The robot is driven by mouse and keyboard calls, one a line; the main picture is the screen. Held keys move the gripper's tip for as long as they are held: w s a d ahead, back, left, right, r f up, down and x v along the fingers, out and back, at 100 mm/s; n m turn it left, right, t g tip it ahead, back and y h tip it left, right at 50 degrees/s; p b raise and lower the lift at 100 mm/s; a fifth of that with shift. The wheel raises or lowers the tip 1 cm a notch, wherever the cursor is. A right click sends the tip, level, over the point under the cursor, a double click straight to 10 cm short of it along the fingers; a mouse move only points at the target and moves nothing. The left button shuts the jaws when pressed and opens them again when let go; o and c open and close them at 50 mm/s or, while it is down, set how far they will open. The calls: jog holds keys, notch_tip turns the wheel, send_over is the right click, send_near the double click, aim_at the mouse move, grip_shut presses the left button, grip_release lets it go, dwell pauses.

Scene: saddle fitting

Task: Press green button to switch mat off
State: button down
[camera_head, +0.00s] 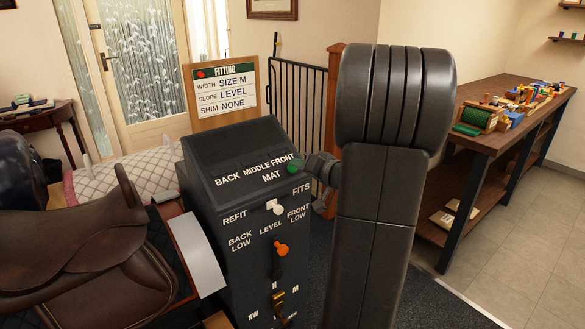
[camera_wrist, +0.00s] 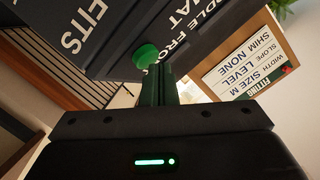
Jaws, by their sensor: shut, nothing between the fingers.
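The green button (camera_head: 293,168) sits near the right edge of the black console's (camera_head: 235,170) sloped top, beside the word MAT. In the wrist view the green button (camera_wrist: 146,56) is a round cap at the fingertips. My gripper (camera_head: 312,170) comes in from the right, level with the button. In the wrist view my gripper's fingers (camera_wrist: 163,74) are together and empty, with their tips right by the button. I cannot tell whether they touch it. The panel above the BACK, MIDDLE and FRONT labels looks dark.
A white switch (camera_head: 274,207), an orange knob (camera_head: 281,249) and a brass lever (camera_head: 278,300) are on the console's front. A brown saddle (camera_head: 85,240) stands close on the left. A fitting sign (camera_head: 224,92) is behind. A workbench (camera_head: 490,140) stands at right.

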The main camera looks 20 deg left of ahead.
jog(key=shift+s+d+r, duration=0.25)
jog(key=shift+d+r, duration=0.05)
jog(key=shift+r, duration=0.3)
jog(key=d+r, duration=0.1)
jog(key=s+r, duration=0.1)
jog(key=r, duration=0.1)
jog(key=s+d+r, duration=0.1)
jog(key=r, duration=0.1)
jog(key=shift+d, duration=0.3)
dwell(1.4)
